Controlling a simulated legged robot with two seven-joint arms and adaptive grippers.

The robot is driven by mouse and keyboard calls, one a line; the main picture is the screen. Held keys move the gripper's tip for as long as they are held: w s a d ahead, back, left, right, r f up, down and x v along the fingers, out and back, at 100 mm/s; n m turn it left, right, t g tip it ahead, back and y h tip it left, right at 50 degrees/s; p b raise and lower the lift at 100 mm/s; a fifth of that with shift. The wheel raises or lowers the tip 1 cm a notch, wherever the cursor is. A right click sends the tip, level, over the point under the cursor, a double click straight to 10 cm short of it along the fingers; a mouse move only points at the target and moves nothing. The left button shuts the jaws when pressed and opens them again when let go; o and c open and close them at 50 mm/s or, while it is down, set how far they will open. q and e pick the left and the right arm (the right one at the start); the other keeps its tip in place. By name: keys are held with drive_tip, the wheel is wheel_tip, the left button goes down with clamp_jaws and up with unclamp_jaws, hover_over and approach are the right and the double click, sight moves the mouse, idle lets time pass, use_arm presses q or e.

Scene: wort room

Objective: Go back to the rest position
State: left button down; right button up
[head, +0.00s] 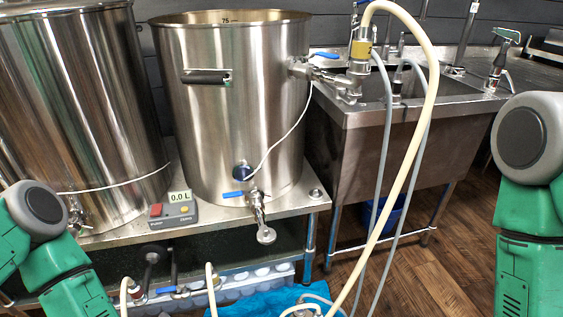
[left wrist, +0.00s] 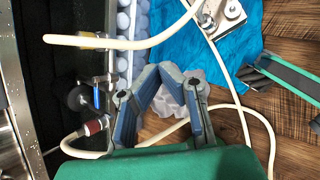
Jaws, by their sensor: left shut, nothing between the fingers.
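In the left wrist view my left gripper (left wrist: 160,72) is shut and empty, its two grey-blue fingers angling in toward each other. A pale crumpled-looking object and a cream hose lie behind it; I see nothing held. In the head view my green left arm enters at the lower left and my green right arm at the right edge; both grippers are out of that view. At the right of the left wrist view, dark finger-like parts on a green body look like my right gripper (left wrist: 254,78); its opening cannot be made out.
A steel kettle (head: 228,110) and a control box reading 0.0 L (head: 173,212) stand on a steel bench (head: 300,203). A larger vessel (head: 85,110) is left, a sink (head: 375,112) right. A cream hose (head: 408,165) hangs in front. A blue cloth (left wrist: 215,62) lies on the wooden floor.

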use_arm(q)
drive_tip(key=s+r+m+g+h+p, duration=0.1)
drive_tip(key=s+r+m+g+p, duration=0.4)
drive_tip(key=m, duration=0.8)
drive_tip(key=s+a+r+m+g+y, duration=0.2)
drive_tip(key=s+a+r+m, duration=0.4)
drive_tip(key=m, duration=0.6)
drive_tip(key=shift+s+a+r+y+p, duration=0.15)
drive_tip(key=shift+a+r+y+p, duration=0.35)
drive_tip(key=shift+a, duration=0.4)
